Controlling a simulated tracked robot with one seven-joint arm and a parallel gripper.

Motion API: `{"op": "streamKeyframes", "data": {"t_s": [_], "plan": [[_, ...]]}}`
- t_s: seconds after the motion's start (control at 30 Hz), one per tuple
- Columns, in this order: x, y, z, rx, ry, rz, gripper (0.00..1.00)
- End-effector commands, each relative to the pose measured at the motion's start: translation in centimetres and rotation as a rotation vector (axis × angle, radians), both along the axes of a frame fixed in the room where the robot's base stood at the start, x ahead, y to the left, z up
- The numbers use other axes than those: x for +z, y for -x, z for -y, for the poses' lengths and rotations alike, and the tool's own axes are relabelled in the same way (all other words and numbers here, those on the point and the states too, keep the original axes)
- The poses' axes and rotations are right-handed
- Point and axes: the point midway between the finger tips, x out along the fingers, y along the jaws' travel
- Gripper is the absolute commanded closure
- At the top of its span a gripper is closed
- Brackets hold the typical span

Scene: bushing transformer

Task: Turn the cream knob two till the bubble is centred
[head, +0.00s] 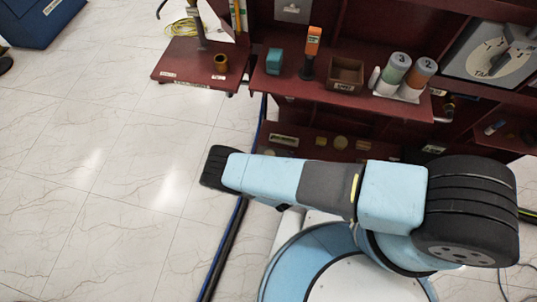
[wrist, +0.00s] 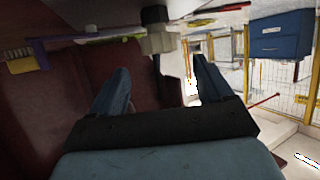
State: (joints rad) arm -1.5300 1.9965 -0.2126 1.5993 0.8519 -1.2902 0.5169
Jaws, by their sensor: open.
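My gripper (wrist: 160,72) shows in the wrist view with its two blue fingers spread apart and nothing between them. A pale cream-grey, knob-like piece (wrist: 157,40) is ahead of the fingers at the top of that view; I cannot tell whether it is knob two. In the head view, small round yellowish pieces (head: 340,142) sit on the low dark-red shelf behind my arm; their markings are too small to read. I cannot make out a bubble in either view.
The upper dark-red shelf (head: 300,85) holds a teal block (head: 274,61), an orange-topped device (head: 312,50), an open wooden box (head: 345,73) and numbered cylinders (head: 398,66). A white dial (head: 496,58) is at right.

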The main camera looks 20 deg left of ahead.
Motion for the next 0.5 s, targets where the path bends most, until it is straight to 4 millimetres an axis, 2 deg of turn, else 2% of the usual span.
{"op": "streamKeyframes", "data": {"t_s": [0.3, 0.5], "plan": [[-2.1, -4.2, -2.7, 0.001, 0.000, 0.000, 0.21], [-2.9, -5.9, -3.7, 0.001, -0.001, 0.001, 0.21]]}}
